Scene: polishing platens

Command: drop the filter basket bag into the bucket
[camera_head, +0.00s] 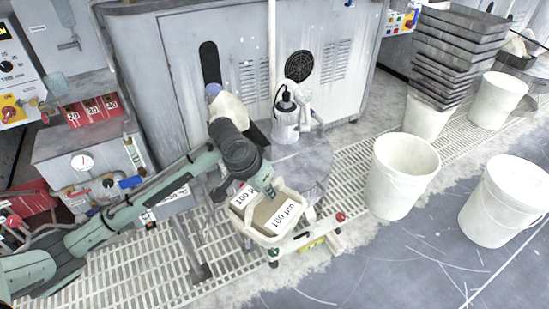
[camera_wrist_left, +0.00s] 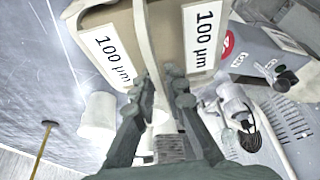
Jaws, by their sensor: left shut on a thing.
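The filter basket bag (camera_head: 264,213) is a tan, box-like bag with a pale rim and white "100 µm" labels. In the head view it hangs in front of the round grey plate, left of the buckets. In the left wrist view the bag (camera_wrist_left: 150,38) fills the top. My left gripper (camera_wrist_left: 160,98) is shut on its pale strap or rim; the exact contact is partly hidden. My right gripper is not in view.
A grey machine cabinet (camera_head: 225,55) stands behind. A bottle with a black top (camera_head: 286,118) stands on the round plate. Stacked grey trays (camera_head: 458,45) stand behind the buckets. The dark floor at front right is clear.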

